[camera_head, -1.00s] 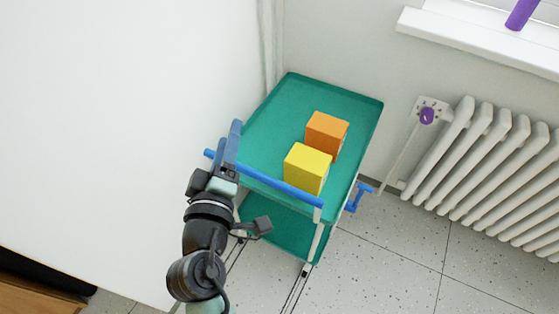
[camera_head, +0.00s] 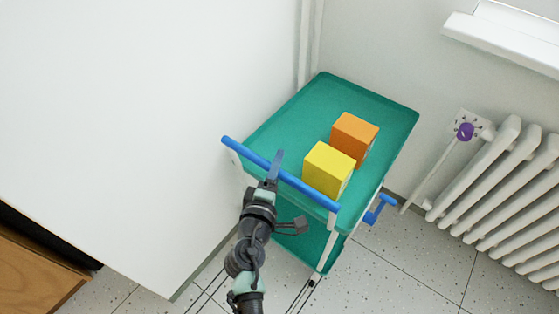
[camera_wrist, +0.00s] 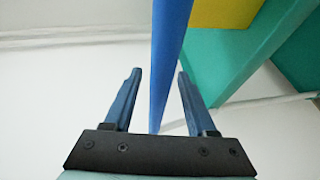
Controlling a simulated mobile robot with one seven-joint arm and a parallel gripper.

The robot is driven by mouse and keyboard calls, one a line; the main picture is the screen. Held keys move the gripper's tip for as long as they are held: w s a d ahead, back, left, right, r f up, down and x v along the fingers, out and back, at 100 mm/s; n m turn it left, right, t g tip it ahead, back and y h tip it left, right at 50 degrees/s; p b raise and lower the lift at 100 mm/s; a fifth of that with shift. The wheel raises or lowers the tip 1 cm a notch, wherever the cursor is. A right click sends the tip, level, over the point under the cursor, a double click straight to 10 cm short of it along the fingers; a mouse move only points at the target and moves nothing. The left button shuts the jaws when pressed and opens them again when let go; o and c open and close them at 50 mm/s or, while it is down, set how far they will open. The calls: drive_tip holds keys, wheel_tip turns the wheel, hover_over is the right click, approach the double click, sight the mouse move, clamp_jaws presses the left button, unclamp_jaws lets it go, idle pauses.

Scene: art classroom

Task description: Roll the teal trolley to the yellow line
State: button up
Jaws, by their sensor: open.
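The teal trolley (camera_head: 292,112) stands beside the white wall, with a teal upper tray and a lower shelf. Its blue handle bar (camera_head: 315,196) runs along the near side of the tray. My gripper (camera_head: 275,165) is at this bar, left of its middle. In the wrist view the bar (camera_wrist: 170,50) passes between my two open fingers (camera_wrist: 158,80), with gaps showing on both sides. A yellow block (camera_head: 325,165) and an orange block (camera_head: 354,135) stand on the upper tray. No yellow line shows in these views.
A white radiator (camera_head: 500,180) and its purple valve knob (camera_head: 464,131) are right of the trolley. A blue part (camera_head: 380,208) sticks out from the trolley's right side. Speckled floor (camera_head: 400,265) is clear at the lower right. A wooden cabinet (camera_head: 35,275) is at lower left.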

drive_tip(key=shift+x, duration=1.2)
drive_tip(key=shift+c, duration=0.4)
clamp_jaws()
